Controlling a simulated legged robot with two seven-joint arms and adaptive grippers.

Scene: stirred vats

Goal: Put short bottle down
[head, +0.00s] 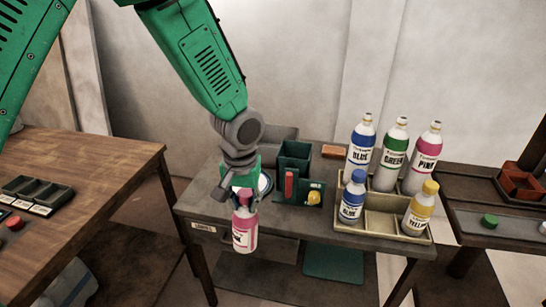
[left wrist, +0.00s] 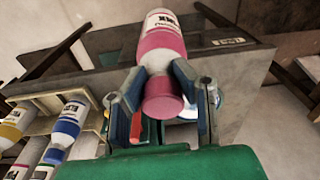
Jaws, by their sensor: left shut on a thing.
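My left gripper (head: 243,192) is shut on the short pink bottle (head: 244,230). The bottle hangs upright in front of the front edge of the middle table (head: 280,223). In the left wrist view, both fingers grip the pink bottle (left wrist: 162,45) around its cap end. A tray (head: 386,238) on the table's right side holds the short blue bottle (head: 351,200), the short yellow bottle (head: 420,210) and tall blue, green and pink bottles behind them. An empty-looking compartment shows between the short blue and yellow bottles. My right gripper is not in view.
A dark green holder (head: 294,165) with a red handle and a yellow knob stands mid-table, close right of my gripper. An orange block (head: 333,152) lies behind it. A wooden table (head: 80,170) is at left, and another table (head: 490,213) with red and green items is at right.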

